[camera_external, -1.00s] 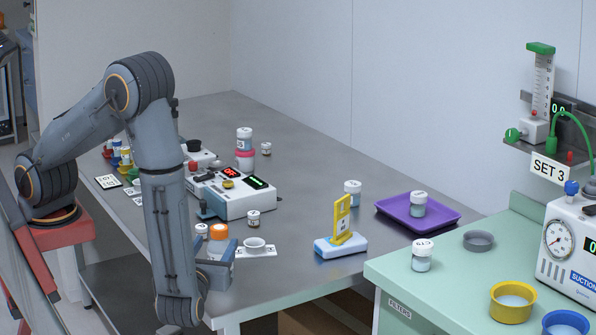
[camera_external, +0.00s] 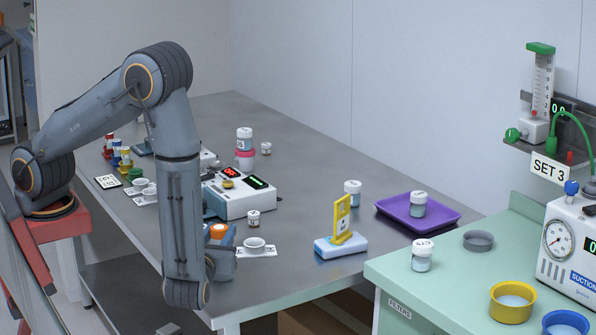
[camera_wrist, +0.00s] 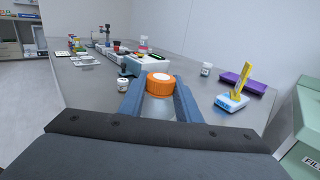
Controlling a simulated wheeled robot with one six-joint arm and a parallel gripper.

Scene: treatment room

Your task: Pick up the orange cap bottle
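The orange cap bottle (camera_external: 218,231) is near the front edge of the grey table, with its cap showing and its body mostly hidden by my gripper (camera_external: 222,258). One finger is on each side, close to the cap. I cannot tell whether they press on the bottle or leave a small gap. The bottle looks upright.
A small white cup on a card (camera_external: 256,247) and a small jar (camera_external: 253,218) are close by. A white device (camera_external: 240,205) stands behind. A yellow sign on a blue-white base (camera_external: 340,246) and a purple tray (camera_external: 440,220) are to the right.

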